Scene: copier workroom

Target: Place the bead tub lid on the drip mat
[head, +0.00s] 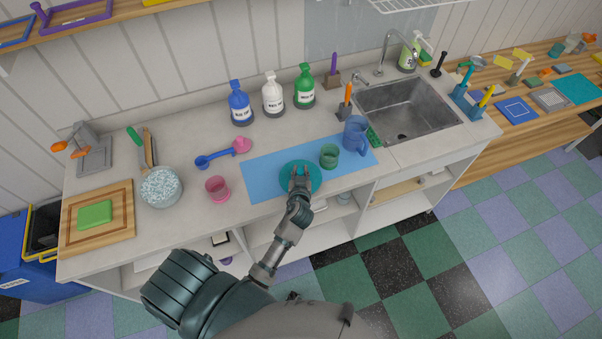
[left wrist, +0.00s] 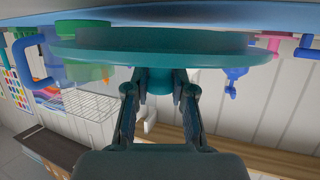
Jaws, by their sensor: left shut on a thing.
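The teal bead tub lid (head: 287,183) is over the front middle of the light blue drip mat (head: 262,168). My left gripper (head: 299,174) is above the lid, shut on its centre knob. In the left wrist view, which looks upside down, the lid (left wrist: 150,56) lies flat and close to the mat, and my fingers (left wrist: 159,85) hold the knob from both sides. I cannot tell whether the lid touches the mat. The open bead tub (head: 161,188), full of pale beads, stands at the left of the counter. My right gripper is not in view.
A green cup (head: 329,156) and a blue pitcher (head: 355,134) stand just right of the lid. A pink cup (head: 217,188) and blue and pink scoops (head: 222,154) lie left of the mat. Pump bottles (head: 273,95) stand behind. A sink (head: 408,108) is to the right.

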